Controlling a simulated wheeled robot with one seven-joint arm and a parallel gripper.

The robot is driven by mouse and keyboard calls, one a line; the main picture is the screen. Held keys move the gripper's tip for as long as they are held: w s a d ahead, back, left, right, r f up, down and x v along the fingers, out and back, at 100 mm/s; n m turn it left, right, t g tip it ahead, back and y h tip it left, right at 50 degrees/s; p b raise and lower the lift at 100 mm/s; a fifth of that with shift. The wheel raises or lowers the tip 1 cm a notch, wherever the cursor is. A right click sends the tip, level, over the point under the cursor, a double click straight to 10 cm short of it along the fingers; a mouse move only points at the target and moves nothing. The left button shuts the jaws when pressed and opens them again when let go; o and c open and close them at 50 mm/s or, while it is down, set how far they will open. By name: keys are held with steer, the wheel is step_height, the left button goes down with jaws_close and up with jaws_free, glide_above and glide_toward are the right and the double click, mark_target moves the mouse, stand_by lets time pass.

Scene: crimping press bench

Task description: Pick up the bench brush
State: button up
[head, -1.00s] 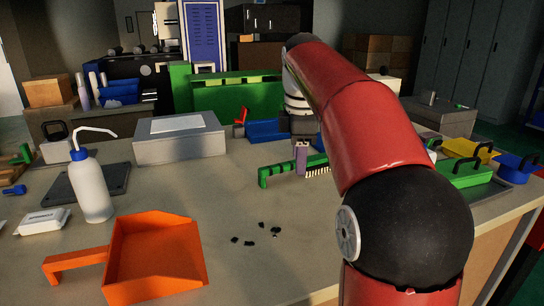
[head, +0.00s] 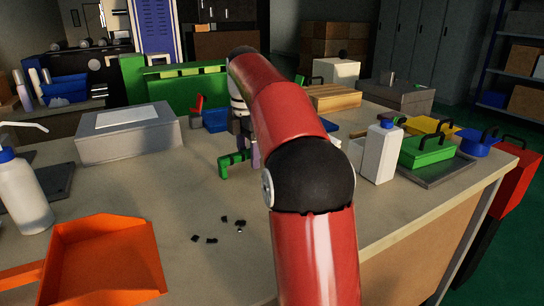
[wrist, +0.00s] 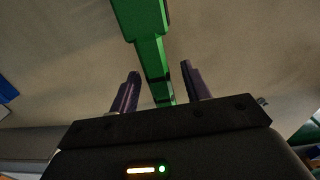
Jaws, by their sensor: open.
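The bench brush is green and lies on the bench top. In the head view the end of its handle (head: 232,164) shows just left of my arm, and the rest is hidden behind the arm. In the wrist view the green brush (wrist: 150,48) runs from the top edge down between my two purple fingers. My gripper (wrist: 161,88) is open, with a finger on each side of the brush and a visible gap at each. In the head view a purple finger of my gripper (head: 255,157) shows beside the handle.
An orange dustpan (head: 105,262) lies at the front left, with dark scraps (head: 212,240) to its right. A grey box (head: 130,135) stands behind.

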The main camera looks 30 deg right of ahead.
steer(key=shift+f, duration=0.15)
jaws_close()
step_height(320, 180, up, 10)
steer(key=p, duration=0.3)
steer(key=shift+p, duration=0.35)
